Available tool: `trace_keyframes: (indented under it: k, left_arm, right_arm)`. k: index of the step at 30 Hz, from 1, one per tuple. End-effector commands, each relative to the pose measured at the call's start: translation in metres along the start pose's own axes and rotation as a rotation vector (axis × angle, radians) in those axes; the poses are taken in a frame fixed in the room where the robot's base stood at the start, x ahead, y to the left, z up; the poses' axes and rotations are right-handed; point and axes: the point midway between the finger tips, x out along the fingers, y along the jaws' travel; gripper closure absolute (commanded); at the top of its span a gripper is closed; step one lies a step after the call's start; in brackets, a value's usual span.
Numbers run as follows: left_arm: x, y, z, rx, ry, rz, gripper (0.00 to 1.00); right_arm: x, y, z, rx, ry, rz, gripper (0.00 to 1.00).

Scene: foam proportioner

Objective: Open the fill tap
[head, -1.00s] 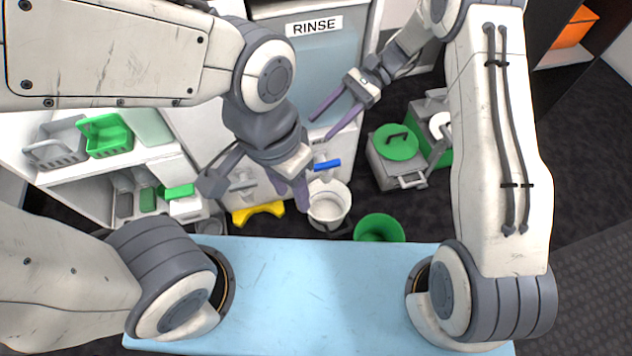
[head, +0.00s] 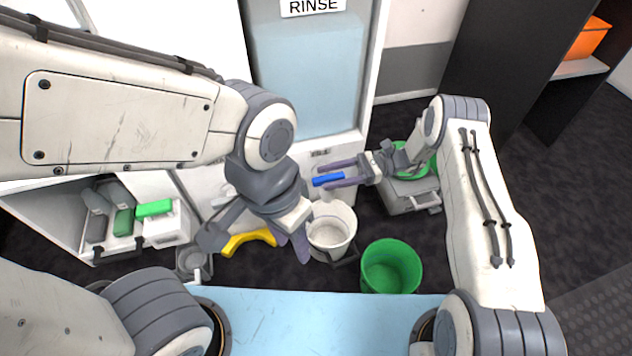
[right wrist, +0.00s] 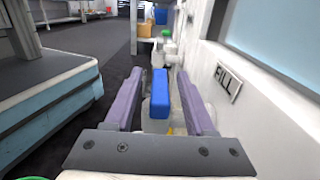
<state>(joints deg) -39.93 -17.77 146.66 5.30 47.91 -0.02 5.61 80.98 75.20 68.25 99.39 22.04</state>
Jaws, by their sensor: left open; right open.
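The fill tap's blue lever handle (head: 328,179) sticks out from the white wall panel, below a small label plate (head: 320,153). In the right wrist view the blue handle (right wrist: 159,98) stands between my fingers, beside a plate reading FILL (right wrist: 228,80). My right gripper (head: 322,177) is open, with one finger on each side of the handle; I cannot tell whether either touches it. A white bucket (head: 331,247) stands on the floor below the tap. My left gripper (head: 291,245) is open and hangs to the left of the bucket, pointing down.
A green bucket (head: 392,268) stands right of the white one. A yellow object (head: 248,241) lies on the floor to the left. A grey box (head: 412,197) stands behind my right forearm. A low shelf (head: 100,252) holds green and grey items at left.

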Motion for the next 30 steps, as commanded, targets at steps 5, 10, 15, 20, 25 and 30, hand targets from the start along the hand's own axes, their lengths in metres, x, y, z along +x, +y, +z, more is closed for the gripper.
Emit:
trace_keyframes:
  k: [5, 10, 15, 20, 25, 30]
  left_arm:
    - [0.011, -0.001, 0.001, 0.000, 0.000, 0.000, 0.57]
    - [0.013, -0.001, 0.001, 0.000, -0.001, 0.000, 0.57]
    - [0.012, -0.001, 0.001, 0.000, -0.001, 0.000, 0.57]
    - [0.012, -0.001, 0.001, 0.000, -0.001, 0.000, 0.57]
    - [0.012, -0.001, 0.001, 0.000, -0.001, 0.000, 0.57]
    - [0.019, -0.001, 0.001, 0.000, -0.001, 0.000, 0.57]
  right_arm:
    - [0.027, 0.000, -0.002, 0.000, 0.001, 0.003, 0.45]
    - [0.037, 0.000, -0.001, 0.000, 0.002, 0.001, 0.45]
    - [0.038, 0.000, -0.001, 0.000, 0.002, 0.001, 0.45]
    - [0.038, 0.000, -0.001, 0.000, 0.002, 0.000, 0.68]
    - [0.038, 0.001, -0.001, 0.000, 0.002, 0.001, 1.00]
    - [0.038, 0.002, -0.003, -0.005, -0.001, 0.050, 1.00]
